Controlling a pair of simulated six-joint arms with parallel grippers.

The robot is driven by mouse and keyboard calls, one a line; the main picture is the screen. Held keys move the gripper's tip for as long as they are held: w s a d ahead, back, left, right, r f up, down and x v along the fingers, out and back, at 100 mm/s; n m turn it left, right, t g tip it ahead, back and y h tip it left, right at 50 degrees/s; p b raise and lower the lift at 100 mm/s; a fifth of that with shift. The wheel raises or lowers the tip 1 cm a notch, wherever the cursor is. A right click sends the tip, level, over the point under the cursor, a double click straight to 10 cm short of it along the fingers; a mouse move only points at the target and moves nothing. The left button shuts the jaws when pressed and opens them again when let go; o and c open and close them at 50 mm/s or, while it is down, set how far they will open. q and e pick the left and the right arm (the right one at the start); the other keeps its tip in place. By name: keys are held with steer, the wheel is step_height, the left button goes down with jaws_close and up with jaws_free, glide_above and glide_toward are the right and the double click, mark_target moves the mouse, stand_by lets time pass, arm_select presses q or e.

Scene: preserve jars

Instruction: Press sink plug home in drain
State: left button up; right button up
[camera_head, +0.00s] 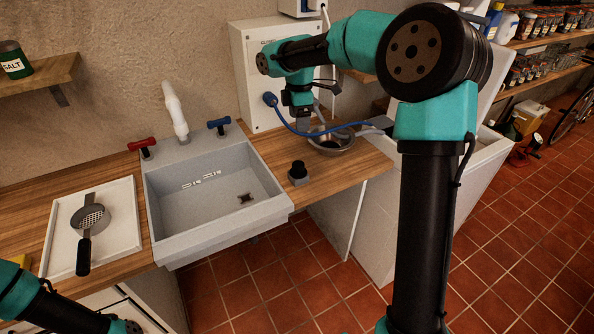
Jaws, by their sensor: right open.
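The grey sink (165,222) is set in the wooden counter, and its drain (246,198) shows as a small dark brownish spot on the basin floor near the front right corner. A black plug-like piece (298,168) stands upright on a small grey block on the counter, just right of the sink; I take it for the sink plug. My right gripper (303,119) is open and points down above the counter, behind the black piece and apart from it, beside a metal bowl. Its fingers are small and partly blurred. My left arm enters at the bottom left; its gripper is out of frame.
The metal bowl (334,146) stands at the counter's right end. A white faucet (176,112), a red tap (141,145) and a blue tap (219,124) line the sink's back. The basin is otherwise clear.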

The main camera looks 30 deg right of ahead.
steer(key=shift+f, duration=0.1)
glide_toward(299, 164)
step_height(299, 164, down, 5)
steer(key=shift+w+d+f, duration=0.1)
steer(key=shift+w, duration=0.05)
stand_by(0.4)
steer(key=shift+f, duration=2.55)
steer(key=shift+c, duration=0.2)
steer(key=c, duration=1)
steer(key=shift+r, duration=0.1)
